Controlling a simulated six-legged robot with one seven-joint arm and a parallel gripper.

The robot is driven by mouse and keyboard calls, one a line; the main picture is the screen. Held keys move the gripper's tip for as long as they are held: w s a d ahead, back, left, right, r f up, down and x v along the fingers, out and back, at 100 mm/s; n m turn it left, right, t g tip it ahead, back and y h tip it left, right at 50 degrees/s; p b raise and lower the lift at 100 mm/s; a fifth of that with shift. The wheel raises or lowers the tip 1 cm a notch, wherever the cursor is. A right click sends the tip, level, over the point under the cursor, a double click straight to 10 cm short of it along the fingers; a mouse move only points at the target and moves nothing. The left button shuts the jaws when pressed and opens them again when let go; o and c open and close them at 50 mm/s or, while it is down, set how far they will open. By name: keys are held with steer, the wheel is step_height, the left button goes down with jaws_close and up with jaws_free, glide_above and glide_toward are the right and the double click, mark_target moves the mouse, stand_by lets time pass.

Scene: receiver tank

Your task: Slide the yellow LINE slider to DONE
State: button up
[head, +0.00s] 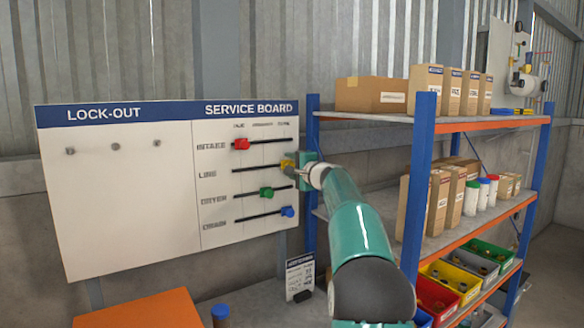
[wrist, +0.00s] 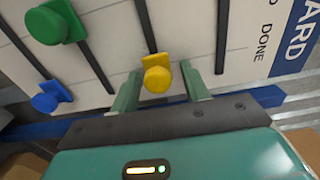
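The yellow LINE slider (head: 287,165) is at the right end of its black slot on the service board (head: 225,233), below the DONE column. In the wrist view, the yellow knob (wrist: 157,76) stands between the two green fingers of my gripper (wrist: 160,70). A gap shows on each side of the knob, so the gripper is open around it and not clamped. In the head view my gripper (head: 304,170) is at the board, partly hiding the slot's end. The DONE label (wrist: 262,43) shows at the right of the wrist view.
The red slider (head: 241,144) sits above at the left; the green slider (head: 266,192) and blue slider (head: 287,211) are below. A shelf with a blue post (head: 311,215) stands just right of the board. An orange surface (head: 140,312) is below.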

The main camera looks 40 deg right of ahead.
steer(key=s, duration=1.3)
steer(key=shift+s+a, duration=0.4)
